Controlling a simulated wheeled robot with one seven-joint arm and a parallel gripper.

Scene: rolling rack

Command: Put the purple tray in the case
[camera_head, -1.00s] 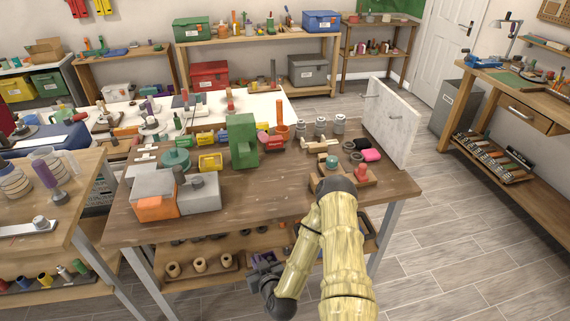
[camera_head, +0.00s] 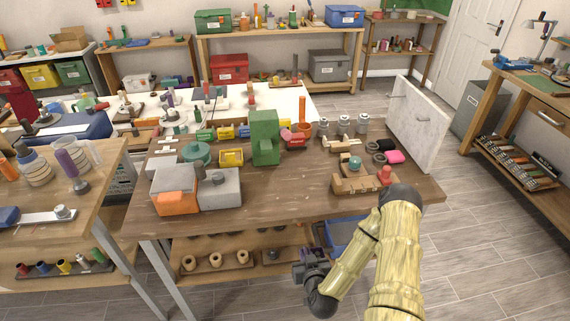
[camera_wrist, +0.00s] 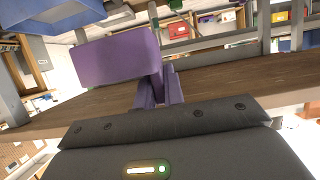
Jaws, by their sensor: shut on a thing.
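My gripper (camera_head: 312,268) hangs low in front of the work table, by the lower shelf. In the wrist view, its purple fingers (camera_wrist: 158,92) are shut on a purple piece (camera_wrist: 112,58), which looks like the purple tray. Only one broad flat face of it shows clearly. In the head view the tray is too small and dark to tell from the gripper. I cannot tell which container is the case. A blue bin (camera_head: 345,234) on the lower shelf, right of my gripper, is partly hidden by my arm. A blue container also shows in the wrist view (camera_wrist: 68,14).
The wooden work table (camera_head: 300,200) has bare wood at its front middle. It bears an orange and grey box (camera_head: 175,202), a green block (camera_head: 265,135) and a white upright panel (camera_head: 418,122). Wooden rings (camera_head: 215,260) stand on the lower shelf. Floor is clear at right.

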